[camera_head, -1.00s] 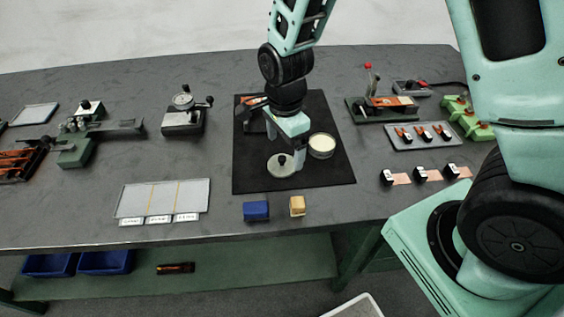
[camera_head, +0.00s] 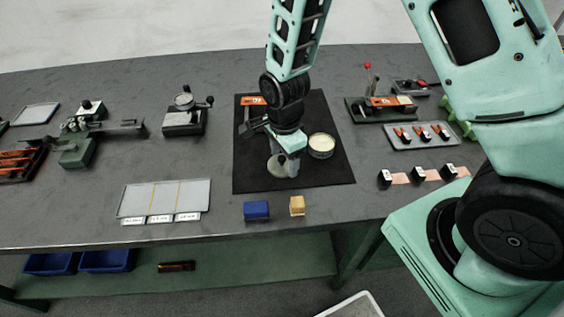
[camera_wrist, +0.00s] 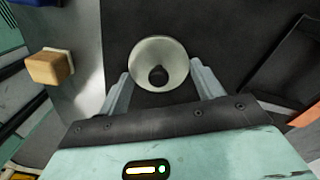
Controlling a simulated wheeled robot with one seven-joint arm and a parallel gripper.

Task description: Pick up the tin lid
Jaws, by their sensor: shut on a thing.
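The tin lid is a round, pale disc with a black knob. In the wrist view the lid (camera_wrist: 160,52) lies between the two fingers of my gripper (camera_wrist: 161,80). In the head view the lid (camera_head: 273,165) is partly hidden by my gripper (camera_head: 283,163), over the black mat. My gripper is shut on the lid; the exact contact on knob or rim is not clear. I cannot tell whether the lid touches the mat. The open round tin (camera_head: 321,146), with pale contents, stands just right of my gripper.
The black mat (camera_head: 330,180) lies mid-table. A blue block (camera_head: 256,210) and a tan block (camera_head: 297,205) sit at its front edge. A dial gauge stand (camera_head: 184,115) is to the left, a grey tray (camera_head: 420,134) to the right. Bare table lies left of the mat.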

